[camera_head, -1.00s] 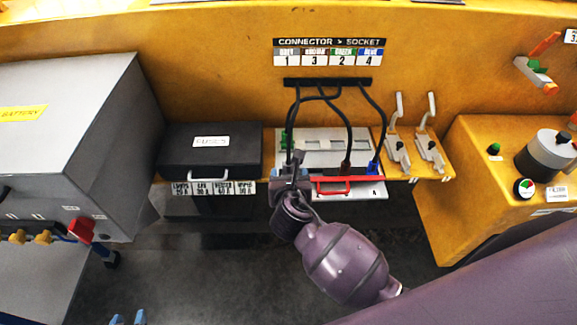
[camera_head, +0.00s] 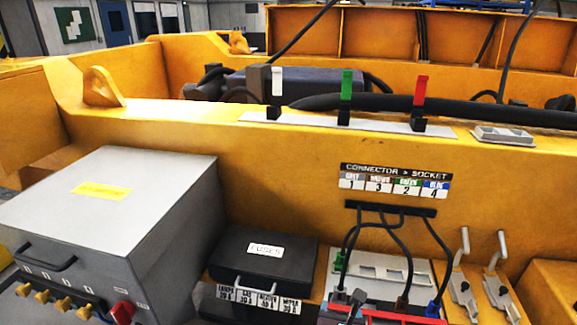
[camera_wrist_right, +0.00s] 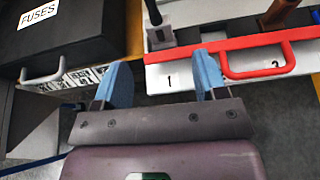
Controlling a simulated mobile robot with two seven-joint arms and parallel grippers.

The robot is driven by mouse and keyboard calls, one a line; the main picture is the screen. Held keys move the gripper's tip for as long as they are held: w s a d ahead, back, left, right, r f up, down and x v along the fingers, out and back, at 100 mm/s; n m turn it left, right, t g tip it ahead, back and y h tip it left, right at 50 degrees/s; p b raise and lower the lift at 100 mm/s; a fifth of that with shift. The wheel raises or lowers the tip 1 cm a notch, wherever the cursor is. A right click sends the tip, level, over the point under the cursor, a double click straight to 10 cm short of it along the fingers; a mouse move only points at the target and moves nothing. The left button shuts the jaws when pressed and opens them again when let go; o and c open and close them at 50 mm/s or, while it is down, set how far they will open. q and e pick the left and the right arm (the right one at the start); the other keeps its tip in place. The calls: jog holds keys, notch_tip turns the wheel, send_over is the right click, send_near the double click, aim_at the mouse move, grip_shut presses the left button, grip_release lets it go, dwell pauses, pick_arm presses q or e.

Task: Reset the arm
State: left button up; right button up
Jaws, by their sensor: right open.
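My right gripper (camera_wrist_right: 163,78) is open in the right wrist view, its two blue fingers apart with nothing between them. It is just in front of the white socket strip (camera_wrist_right: 180,80) marked 1 and the red bar with its red handle (camera_wrist_right: 258,72). A grey connector (camera_wrist_right: 160,37) stands behind the bar, apart from the fingers. In the head view the socket panel (camera_head: 376,268) is at the lower edge, with green (camera_head: 338,262), brown (camera_head: 402,304) and blue (camera_head: 433,309) connectors on black cables. I cannot make out the right gripper clearly there. My left gripper is out of view.
A black fuse case (camera_head: 262,262) stands left of the panel, beside a large grey battery box (camera_head: 110,215). Two grey levers (camera_head: 463,290) (camera_head: 497,288) stand to the right. A yellow wall rises behind, with white, green and red flags (camera_head: 420,92) on its ledge.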

pick_arm(q)
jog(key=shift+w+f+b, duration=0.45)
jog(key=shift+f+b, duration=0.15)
jog(key=shift+b, duration=0.65)
pick_arm(e)
jog(key=s+d+f+m+y, duration=0.1)
jog(key=s+d+f+m, duration=0.2)
jog(key=m, duration=0.7)
jog(key=s+d+f+m+y, duration=0.1)
jog(key=s+d+f+m, duration=0.3)
jog(key=m, duration=0.7)
jog(key=s+d+f+m+g+y, duration=0.1)
jog(key=s+d+f+m, duration=0.3)
jog(key=s+m, duration=0.6)
jog(key=shift+d, duration=1.15)
